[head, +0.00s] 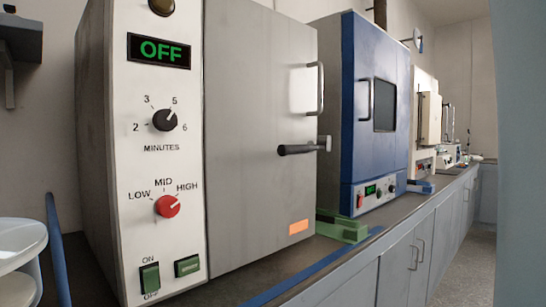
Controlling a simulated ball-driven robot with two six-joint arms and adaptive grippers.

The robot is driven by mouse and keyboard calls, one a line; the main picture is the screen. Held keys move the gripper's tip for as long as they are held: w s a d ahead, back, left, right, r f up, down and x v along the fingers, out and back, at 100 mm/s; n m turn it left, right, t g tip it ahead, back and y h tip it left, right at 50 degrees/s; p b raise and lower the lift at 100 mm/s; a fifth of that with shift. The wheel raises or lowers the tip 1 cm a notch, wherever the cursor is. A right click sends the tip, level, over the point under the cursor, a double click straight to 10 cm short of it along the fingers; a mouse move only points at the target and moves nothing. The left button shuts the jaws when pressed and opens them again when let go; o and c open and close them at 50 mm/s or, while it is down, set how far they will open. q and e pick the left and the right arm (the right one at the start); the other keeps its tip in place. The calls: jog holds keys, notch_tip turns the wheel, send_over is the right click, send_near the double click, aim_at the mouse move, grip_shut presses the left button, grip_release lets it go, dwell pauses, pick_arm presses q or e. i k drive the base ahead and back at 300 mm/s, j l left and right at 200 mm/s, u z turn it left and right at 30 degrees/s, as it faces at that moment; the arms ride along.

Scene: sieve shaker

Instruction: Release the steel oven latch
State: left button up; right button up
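A large grey steel cabinet, which looks like the steel oven (255,100), stands close on the bench with its door shut. A dark lever latch (300,149) lies about horizontal at the door's right edge, its grip pointing left. A vertical bar handle (320,88) is above it. The white control panel (125,110) left of the door has a display reading OFF, a black minutes knob, a red level knob near MID and a green ON/OFF rocker. Neither of my grippers is in view.
A blue oven (365,110) with a dark window stands behind to the right, with a green block (345,228) in front of it. The bench (330,262) runs on to more instruments. Floor is clear at the right, beside a grey-blue wall.

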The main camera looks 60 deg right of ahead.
aim_at(282, 150)
jog(key=k+j+z, duration=0.15)
jog(key=z, duration=1.75)
